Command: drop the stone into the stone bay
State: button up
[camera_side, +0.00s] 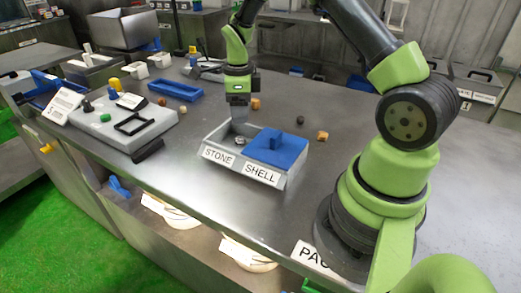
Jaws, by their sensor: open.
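A grey two-part box stands on the bench, labelled STONE (219,156) at left and SHELL (262,173) at right. The stone bay (222,138) is uncovered. A small grey lump (239,140) that looks like the stone lies inside it. A blue block-shaped cover (275,146) sits over the shell bay. My gripper (239,116) points straight down at the back of the stone bay, with its jaws open. The gap between the fingertips is too small to make out. I see nothing held in them.
Further left are a blue tray (176,90) and a grey panel (125,123) with a black handle.

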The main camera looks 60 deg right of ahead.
notch_tip(320, 180, up, 6)
jog(key=shift+f, duration=0.1)
jog(key=s+a+r+n+t, duration=0.2)
jog(key=s+a+r+n, duration=0.2)
jog(key=r+n, duration=0.25)
jog(key=s+a+r+n+t, duration=0.2)
jog(key=s+a+r+n, duration=0.1)
jog(key=a+r+n, duration=0.3)
jog(key=s+a+r+n+t+y, duration=0.1)
jog(key=s+a+n, duration=0.1)
jog(key=s+n, duration=0.4)
jog(key=s+a+r+n+t+y, duration=0.1)
jog(key=s+a+r+n+t, duration=0.1)
jog(key=s+n, duration=0.4)
jog(key=shift+s+a+n, duration=0.2)
jog(key=shift+a+n, duration=0.25)
jog(key=shift+n, duration=0.3)
